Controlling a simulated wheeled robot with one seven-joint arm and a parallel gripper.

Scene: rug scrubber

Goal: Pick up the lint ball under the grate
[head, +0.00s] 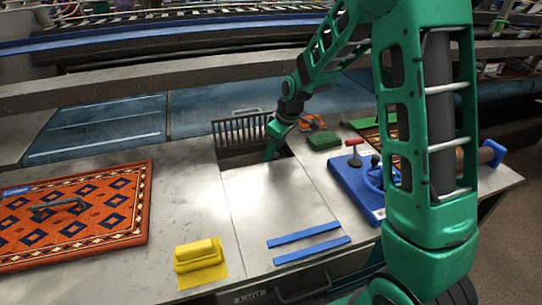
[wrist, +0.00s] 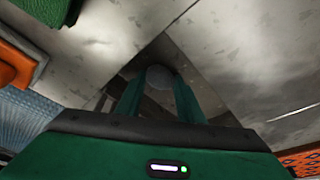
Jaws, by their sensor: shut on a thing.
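My gripper (head: 271,153) reaches down into the right end of a dark rectangular opening in the metal worktop in the head view. In the wrist view my gripper (wrist: 158,90) has its two green fingers on either side of a round grey lint ball (wrist: 160,76), shut on it. The dark pit shows around the fingers. The slatted grate (head: 241,130) stands raised along the back edge of the opening, clear of my gripper. The lint ball cannot be made out in the head view.
A patterned rug (head: 75,217) lies at left, with a dark handled tool on it. A yellow block (head: 198,255) and two blue strips (head: 308,243) lie in front. A green pad (head: 324,140), an orange object (head: 311,122) and a blue board (head: 357,187) lie right of the opening.

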